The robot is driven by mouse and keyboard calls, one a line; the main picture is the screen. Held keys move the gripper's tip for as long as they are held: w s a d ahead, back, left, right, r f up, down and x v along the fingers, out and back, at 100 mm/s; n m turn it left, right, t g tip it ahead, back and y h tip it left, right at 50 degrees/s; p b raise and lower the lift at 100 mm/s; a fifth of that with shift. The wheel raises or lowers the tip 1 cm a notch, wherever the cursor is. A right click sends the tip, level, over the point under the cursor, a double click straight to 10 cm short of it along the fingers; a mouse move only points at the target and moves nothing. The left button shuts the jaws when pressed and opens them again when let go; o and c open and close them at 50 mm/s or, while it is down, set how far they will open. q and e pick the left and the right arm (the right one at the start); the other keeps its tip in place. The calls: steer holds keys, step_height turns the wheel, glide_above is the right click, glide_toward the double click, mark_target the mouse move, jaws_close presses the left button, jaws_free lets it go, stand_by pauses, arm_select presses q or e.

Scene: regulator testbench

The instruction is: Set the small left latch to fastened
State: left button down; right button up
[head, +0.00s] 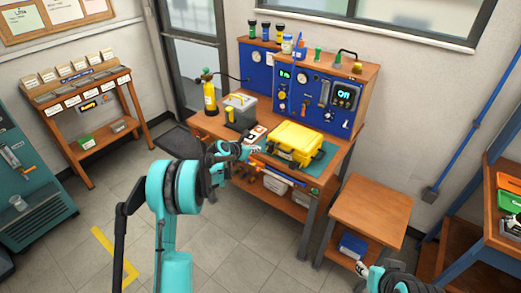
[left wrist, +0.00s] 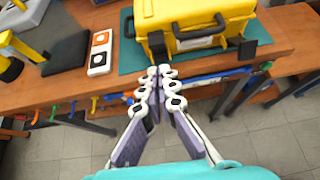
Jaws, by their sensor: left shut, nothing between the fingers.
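A yellow case (head: 296,142) with a black handle lies on a green mat (head: 322,163) on the wooden bench. In the left wrist view the case (left wrist: 195,12) shows its front side, with a small black latch (left wrist: 157,42) at the left and another black latch (left wrist: 242,47) at the right, which sticks out. I cannot tell clearly how the left latch is set. My left gripper (head: 258,149) is shut and empty in front of the case. In the left wrist view its fingertips (left wrist: 160,70) are just below the left latch; contact is unclear. My right gripper (head: 362,268) is low, near the side table.
Left of the case are a white device with orange and dark buttons (left wrist: 100,52) and a black pad (left wrist: 68,52). A blue gauge panel (head: 315,100) stands behind. A small wooden table (head: 370,210) is at the right. The floor before the bench is clear.

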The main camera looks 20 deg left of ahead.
arm_select(q)
steer(key=s+a+r+p, duration=0.1)
steer(key=s+a+r, duration=0.1)
steer(key=s+r, duration=0.2)
steer(key=shift+s+r+p, duration=0.2)
steer(key=shift+r+p, duration=0.1)
steer(key=shift+r, duration=0.25)
steer(key=shift+s, duration=0.1)
steer(key=s+d+r+m+g, duration=0.1)
steer(key=s+d+r+m, duration=0.2)
steer(key=s+m, duration=0.25)
steer(key=s+d+r+m+y, duration=0.1)
steer(key=s+d+r+m, duration=0.25)
steer(key=s, duration=0.35)
steer(key=s+d+r+m+g, duration=0.1)
steer(key=s+d+r+m, duration=0.1)
steer(key=s+r+m, duration=0.3)
steer(key=s+f+m+y, duration=0.1)
steer(key=s+f+m, duration=0.1)
steer(key=s+m, duration=0.7)
steer(key=s+d+f+m+g+y, duration=0.1)
steer(key=s+f+m+y, duration=0.1)
steer(key=s+m, duration=0.6)
steer(key=s+f, duration=0.1)
steer(key=s, duration=0.6)
steer(key=shift+f+m+g+b, duration=0.2)
steer(key=shift+m+g+b, duration=0.1)
steer(key=shift+m+b, duration=0.1)
